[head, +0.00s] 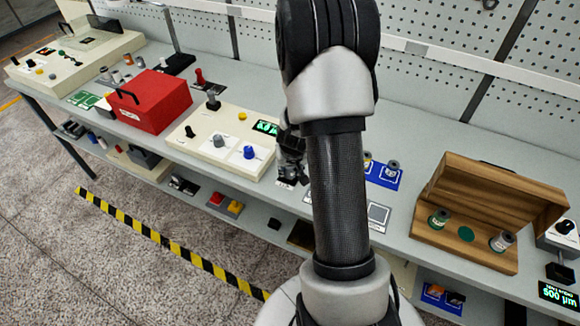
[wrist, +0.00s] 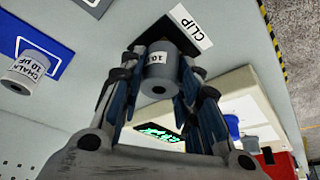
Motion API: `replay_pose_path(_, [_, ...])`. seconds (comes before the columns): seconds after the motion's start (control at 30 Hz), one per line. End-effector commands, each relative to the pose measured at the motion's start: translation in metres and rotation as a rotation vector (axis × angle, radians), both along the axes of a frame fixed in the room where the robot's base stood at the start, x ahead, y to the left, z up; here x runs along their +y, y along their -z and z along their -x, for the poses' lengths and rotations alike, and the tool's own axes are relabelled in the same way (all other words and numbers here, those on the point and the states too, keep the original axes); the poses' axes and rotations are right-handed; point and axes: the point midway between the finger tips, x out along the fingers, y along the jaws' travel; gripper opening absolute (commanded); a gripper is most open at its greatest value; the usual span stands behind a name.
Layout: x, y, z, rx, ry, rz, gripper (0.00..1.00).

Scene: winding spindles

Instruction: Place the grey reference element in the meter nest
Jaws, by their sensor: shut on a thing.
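My gripper (wrist: 160,95) is shut on a grey cylinder (wrist: 159,72) with a white label reading 10 µF. In the wrist view it hangs in front of a black square (wrist: 140,42) beside a CLIP label; contact with it cannot be told. In the head view my gripper (head: 290,165) is right of the cream panel, partly behind my arm, and the held cylinder cannot be made out. The cream panel (head: 205,150) has a green display (head: 266,127); the display also shows in the wrist view (wrist: 162,133). I cannot tell which socket is the meter nest.
A red toolbox (head: 152,103) is left of the panel. An open wooden case (head: 470,235) holds two cylinders at right, near another device with a green display (head: 558,294). My arm hides the bench's middle.

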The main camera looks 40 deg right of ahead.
Motion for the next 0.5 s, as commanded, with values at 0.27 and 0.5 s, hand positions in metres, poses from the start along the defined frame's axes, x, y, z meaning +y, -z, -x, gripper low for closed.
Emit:
replay_pose_path(0.27, [0.0001, 0.0011, 0.0002, 0.0, 0.0, 0.0, 0.47])
replay_pose_path(0.5, [0.0001, 0.001, 0.0001, 0.0, 0.0, 0.0, 0.5])
